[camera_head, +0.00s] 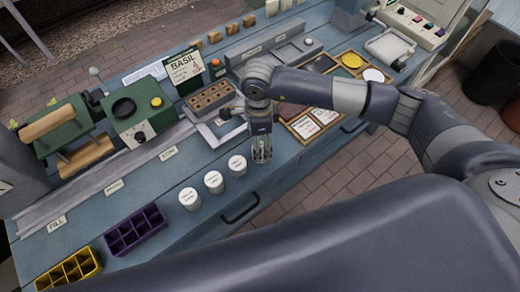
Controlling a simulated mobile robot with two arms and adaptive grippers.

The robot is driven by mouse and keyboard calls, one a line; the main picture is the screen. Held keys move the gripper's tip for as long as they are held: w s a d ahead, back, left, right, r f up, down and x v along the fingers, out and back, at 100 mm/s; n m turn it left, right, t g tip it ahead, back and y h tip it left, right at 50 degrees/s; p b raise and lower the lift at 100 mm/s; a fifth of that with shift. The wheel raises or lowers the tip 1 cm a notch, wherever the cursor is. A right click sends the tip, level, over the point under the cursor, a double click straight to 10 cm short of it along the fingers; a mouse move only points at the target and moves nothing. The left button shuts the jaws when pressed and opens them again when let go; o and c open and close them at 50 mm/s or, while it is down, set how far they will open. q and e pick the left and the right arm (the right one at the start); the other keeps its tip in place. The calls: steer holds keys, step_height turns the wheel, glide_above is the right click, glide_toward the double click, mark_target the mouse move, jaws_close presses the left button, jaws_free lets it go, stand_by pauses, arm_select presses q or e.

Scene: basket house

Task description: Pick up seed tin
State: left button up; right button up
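Three small white round tins with printed lids stand in a slanting row near the front edge of the blue bench: the left tin (190,199), the middle tin (214,182) and the right tin (237,166). The labels are too small to read. My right gripper (261,156) points down at the bench's front edge, just right of the right tin and apart from it. Its fingers are small and dark, and I cannot tell whether they are open or hold something. My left gripper is not in view.
A purple divided tray (136,230) and a yellow one (68,272) sit at the front left. A green machine (140,112), a BASIL sign (184,68) and a brown block with holes (210,97) stand behind. A drawer handle (240,209) juts from the bench front.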

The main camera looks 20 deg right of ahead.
step_height(320, 180, down, 4)
steer(key=shift+d+f+p, duration=0.1)
steer(key=shift+f+p, duration=0.05)
steer(key=shift+p, duration=0.85)
steer(key=shift+f, duration=0.35)
steer(key=shift+c, duration=0.6)
steer(key=c, duration=1.1)
